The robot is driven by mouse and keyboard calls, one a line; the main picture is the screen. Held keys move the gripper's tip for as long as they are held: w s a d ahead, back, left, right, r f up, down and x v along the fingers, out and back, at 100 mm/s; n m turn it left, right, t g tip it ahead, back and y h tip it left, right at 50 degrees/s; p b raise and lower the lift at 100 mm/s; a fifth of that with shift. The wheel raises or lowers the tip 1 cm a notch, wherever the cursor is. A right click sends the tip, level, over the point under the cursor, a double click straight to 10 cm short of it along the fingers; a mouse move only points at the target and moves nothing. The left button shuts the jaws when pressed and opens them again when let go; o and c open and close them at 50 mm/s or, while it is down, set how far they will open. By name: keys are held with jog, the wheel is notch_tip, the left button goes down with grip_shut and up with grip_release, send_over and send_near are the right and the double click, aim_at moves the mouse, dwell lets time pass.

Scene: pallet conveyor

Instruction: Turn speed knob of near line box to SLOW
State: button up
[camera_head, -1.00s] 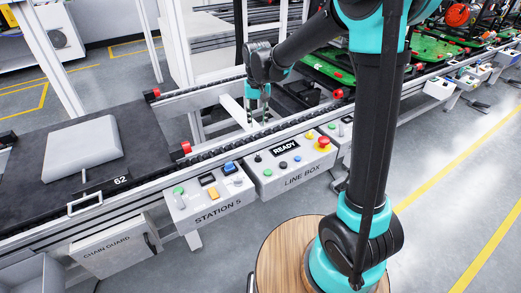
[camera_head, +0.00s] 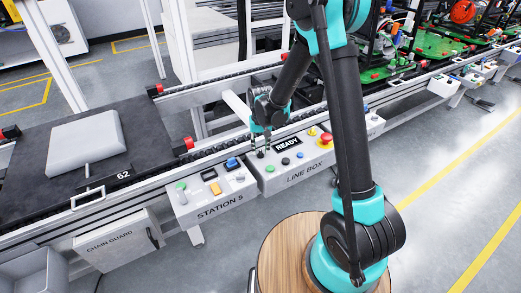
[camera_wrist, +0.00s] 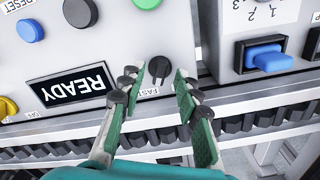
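The line box (camera_head: 300,172) is a light grey sloped box with a lit READY display (camera_head: 287,143). In the wrist view it appears upside down. Its small black speed knob (camera_wrist: 158,68) sits beside the display, with a FAST label next to it; a SLOW label cannot be made out. My gripper (camera_head: 266,152) is over the box's left rear corner. In the wrist view my gripper (camera_wrist: 156,76) is open, with one fingertip on each side of the knob and visible gaps between. Which way the knob points is hard to tell.
The Station 5 box (camera_head: 212,192) stands close on the left, with blue, orange and green controls. The conveyor rail (camera_head: 215,150) runs directly behind.

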jog(key=shift+f, duration=0.4)
grip_shut()
jog(key=shift+n, duration=0.3)
jog(key=n, duration=0.4)
jog(key=shift+n, duration=0.3)
jog(key=n, duration=0.4)
jog(key=shift+n, duration=0.3)
dwell(0.4)
